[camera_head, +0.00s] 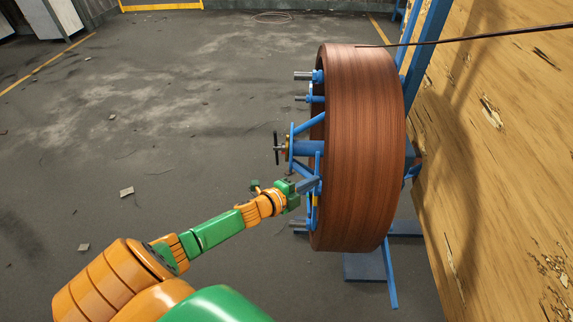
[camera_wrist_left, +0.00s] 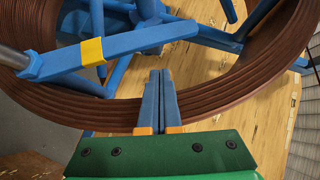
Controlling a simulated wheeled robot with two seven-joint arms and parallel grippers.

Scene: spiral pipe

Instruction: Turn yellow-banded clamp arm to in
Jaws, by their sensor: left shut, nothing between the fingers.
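The blue clamp arm with a yellow band (camera_wrist_left: 120,47) crosses the upper left of the wrist view. It runs from a grey rod at the left up toward the hub frame at the right, over the coil's face. In the head view its yellow band (camera_head: 315,200) shows small at the lower left face of the coil. My left gripper (camera_wrist_left: 161,72) is shut and empty. Its fingertips are just below the arm's right part in the wrist view; I cannot tell whether they touch. In the head view my left gripper (camera_head: 308,187) is beside the coil's lower left face. My right gripper is not in view.
The large brown coil (camera_head: 365,150) stands upright on a blue stand (camera_head: 390,275). A hub with a dark handle (camera_head: 277,148) sticks out left. Other clamp rods (camera_head: 303,76) show above. A worn wooden panel (camera_head: 500,130) is at the right. The floor at the left is mostly clear.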

